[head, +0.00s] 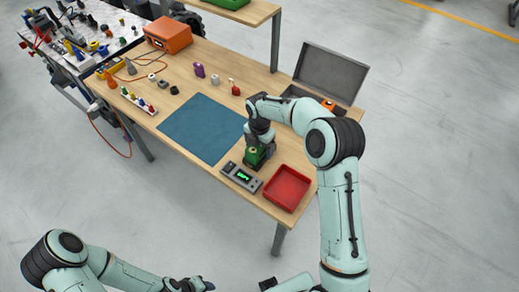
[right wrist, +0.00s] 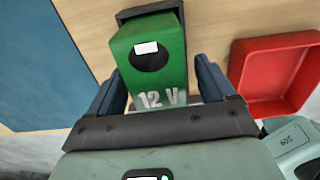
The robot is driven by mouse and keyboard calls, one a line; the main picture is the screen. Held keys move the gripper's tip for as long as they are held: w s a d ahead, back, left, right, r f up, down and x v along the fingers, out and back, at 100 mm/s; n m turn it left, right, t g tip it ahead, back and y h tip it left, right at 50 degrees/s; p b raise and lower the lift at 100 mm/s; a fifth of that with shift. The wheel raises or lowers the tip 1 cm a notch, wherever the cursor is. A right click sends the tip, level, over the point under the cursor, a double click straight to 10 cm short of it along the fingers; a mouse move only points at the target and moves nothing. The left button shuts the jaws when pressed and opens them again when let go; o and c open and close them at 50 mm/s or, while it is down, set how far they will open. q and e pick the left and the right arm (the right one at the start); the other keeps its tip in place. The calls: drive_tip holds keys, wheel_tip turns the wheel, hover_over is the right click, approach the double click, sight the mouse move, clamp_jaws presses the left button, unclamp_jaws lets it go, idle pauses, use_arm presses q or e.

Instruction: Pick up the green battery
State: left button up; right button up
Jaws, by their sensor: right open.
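The green battery (right wrist: 152,75) has "12 V" lettering, a black round mark and a white label. In the right wrist view a dark part shows at its far end. In the head view the battery (head: 254,157) stands on the wooden table under my right gripper (head: 258,143). My right gripper (right wrist: 160,70) is open, with one blue-grey finger on each side of the battery. Whether the fingers touch it I cannot tell. My left gripper (head: 196,284) is low in the head view, away from the table, and its jaws are too small to read.
A grey device with a green display (head: 241,176) and a red tray (head: 287,188) are close to the battery. A blue mat (head: 201,128) lies to the left. An open grey case (head: 331,73) stands behind. Several small items sit at the table's far left.

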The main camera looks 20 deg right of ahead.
clamp_jaws()
drive_tip(key=shift+w, duration=0.1)
drive_tip(key=shift+r, duration=0.15)
